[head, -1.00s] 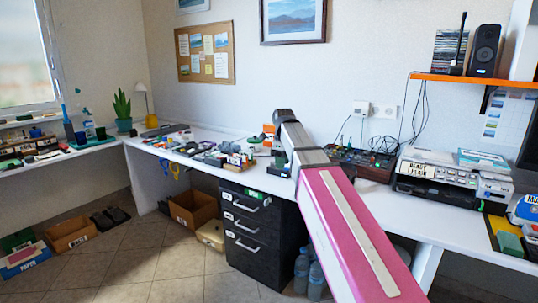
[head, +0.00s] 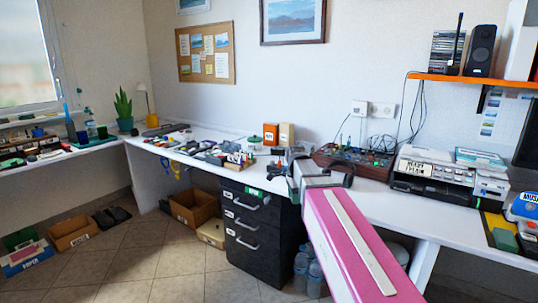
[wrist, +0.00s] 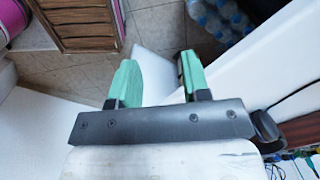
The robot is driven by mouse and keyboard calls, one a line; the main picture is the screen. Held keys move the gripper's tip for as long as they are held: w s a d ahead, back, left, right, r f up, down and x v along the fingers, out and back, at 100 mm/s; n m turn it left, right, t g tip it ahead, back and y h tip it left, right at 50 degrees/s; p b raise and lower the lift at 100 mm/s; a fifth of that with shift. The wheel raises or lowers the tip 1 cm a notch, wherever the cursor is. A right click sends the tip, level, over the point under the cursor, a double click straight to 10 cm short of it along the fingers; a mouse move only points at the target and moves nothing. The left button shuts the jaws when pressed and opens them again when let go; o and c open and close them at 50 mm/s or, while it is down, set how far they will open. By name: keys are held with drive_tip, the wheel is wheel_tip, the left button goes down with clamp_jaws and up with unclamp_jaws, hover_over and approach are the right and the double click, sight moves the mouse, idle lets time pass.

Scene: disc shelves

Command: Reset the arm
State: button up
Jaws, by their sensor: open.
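My gripper (wrist: 157,78) shows in the wrist view with its two green-padded fingers apart. No held object is visible; a pale surface shows beyond the gap. The fingers point over the desk's edge toward the tiled floor. In the head view my pink arm reaches up from the lower right. Its grey and dark end is beside the front edge of the white desk (head: 385,205), above the black drawer unit (head: 255,235). The fingertips cannot be made out clearly there.
Water bottles (head: 308,272) stand on the floor beside the drawers and also show in the wrist view (wrist: 215,18). A mixer (head: 352,160), a printer (head: 432,172) and orange and tan boxes (head: 287,134) stand on the desk. An orange shelf (head: 470,79) juts out at right.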

drive_tip(key=s+d+f+n, duration=0.4)
drive_tip(key=s+f+n, duration=0.3)
drive_tip(key=f, duration=0.3)
drive_tip(key=s+d+f+n, duration=0.4)
drive_tip(key=s+f+n, duration=0.4)
drive_tip(key=f, duration=0.3)
drive_tip(key=shift+s+d+f+n, duration=0.2)
drive_tip(key=shift+d+f+n, duration=0.05)
drive_tip(key=shift+d+n, duration=0.15)
